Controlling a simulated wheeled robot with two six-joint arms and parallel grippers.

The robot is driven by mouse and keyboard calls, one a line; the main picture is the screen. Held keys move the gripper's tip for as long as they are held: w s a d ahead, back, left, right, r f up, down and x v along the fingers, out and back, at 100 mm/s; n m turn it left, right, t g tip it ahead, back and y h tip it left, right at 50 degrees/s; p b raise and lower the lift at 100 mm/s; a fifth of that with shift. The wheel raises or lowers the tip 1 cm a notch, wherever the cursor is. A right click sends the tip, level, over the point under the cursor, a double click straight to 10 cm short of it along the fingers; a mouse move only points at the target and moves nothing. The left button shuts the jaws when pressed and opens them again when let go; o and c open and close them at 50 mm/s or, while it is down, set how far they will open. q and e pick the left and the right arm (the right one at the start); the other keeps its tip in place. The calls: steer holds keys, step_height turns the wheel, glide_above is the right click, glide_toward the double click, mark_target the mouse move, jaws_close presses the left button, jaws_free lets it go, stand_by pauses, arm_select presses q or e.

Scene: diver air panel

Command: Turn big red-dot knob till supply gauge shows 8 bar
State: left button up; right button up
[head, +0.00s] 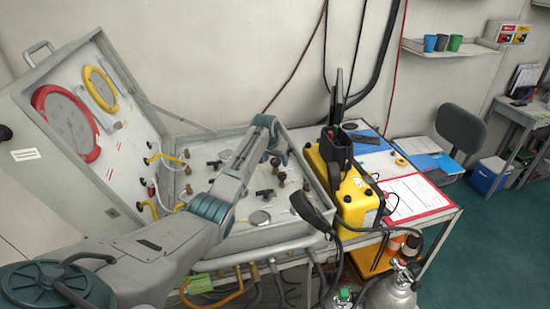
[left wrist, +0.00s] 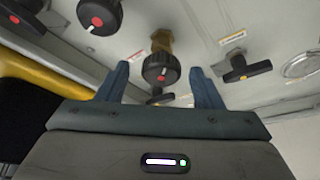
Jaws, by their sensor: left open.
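My left gripper (head: 274,152) is over the panel inside the open case; it also shows in the left wrist view (left wrist: 160,70) with its two blue-grey fingers apart. Another black knob with a red dot (left wrist: 99,15) is at upper left. Two large gauges stand in the lid, one red-ringed (head: 40,101) and one yellow-ringed (head: 88,72). Their readings are too small to tell. My right gripper is not in view.
Several small valves and yellow hoses (head: 165,157) crowd the case. A yellow box with a radio (head: 349,198) stands right of it, beside a red-edged sheet (head: 418,195).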

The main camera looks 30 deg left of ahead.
arm_select(q)
steer(key=shift+a, duration=0.1)
steer(key=c, duration=0.9)
steer(key=shift+c, duration=0.3)
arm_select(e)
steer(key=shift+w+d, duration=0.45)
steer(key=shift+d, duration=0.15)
arm_select(q)
steer(key=shift+m, duration=0.3)
steer(key=shift+a+m+h+b, duration=0.1)
steer(key=shift+m+h+b, duration=0.45)
steer(key=shift+m, duration=0.65)
steer(key=m+h+b, duration=0.1)
steer(key=m+b, duration=0.1)
steer(key=shift+a+f+m, duration=0.1)
steer(key=shift+m, duration=0.3)
steer(key=shift+m+h+b, duration=0.35)
steer(key=shift+m+b, duration=0.25)
steer(key=shift+m, duration=0.3)
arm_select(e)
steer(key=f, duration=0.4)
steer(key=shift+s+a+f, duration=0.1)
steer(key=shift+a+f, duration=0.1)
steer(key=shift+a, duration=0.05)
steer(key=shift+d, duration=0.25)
